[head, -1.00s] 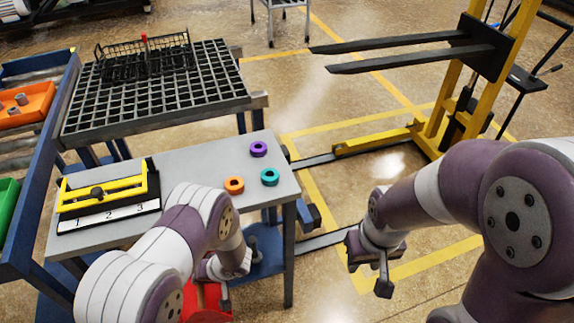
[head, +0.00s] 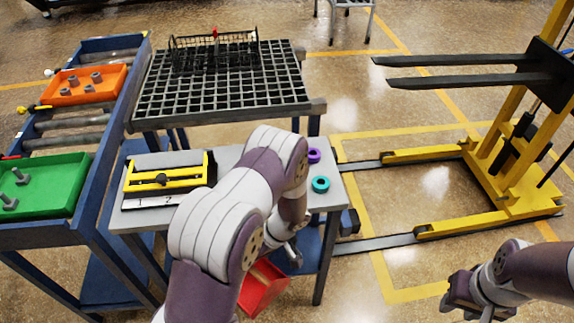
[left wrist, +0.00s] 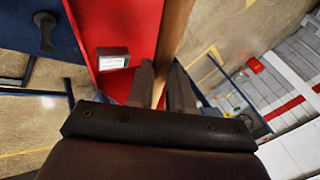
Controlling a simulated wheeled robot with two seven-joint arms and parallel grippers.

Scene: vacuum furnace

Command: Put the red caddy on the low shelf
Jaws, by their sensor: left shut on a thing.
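The red caddy (head: 262,290) hangs low in front of the grey table, partly hidden by my left arm. In the left wrist view its red wall (left wrist: 118,35) and wooden handle bar (left wrist: 174,40) show close up. My left gripper (left wrist: 160,88) is shut on that bar; it also shows in the head view (head: 288,258). The low shelf (head: 308,248) is the blue board under the grey table, mostly hidden by the tabletop and my arm. A dark bolt stands on blue in the left wrist view. My right gripper (head: 470,298) looks open and empty, far right of the caddy.
The grey tabletop (head: 225,160) holds a yellow fixture (head: 165,178), a purple ring (head: 313,156) and a teal ring (head: 321,184). A roller cart with orange (head: 95,85) and green (head: 50,190) trays stands left. A yellow fork lifter (head: 500,185) stands right; floor between is clear.

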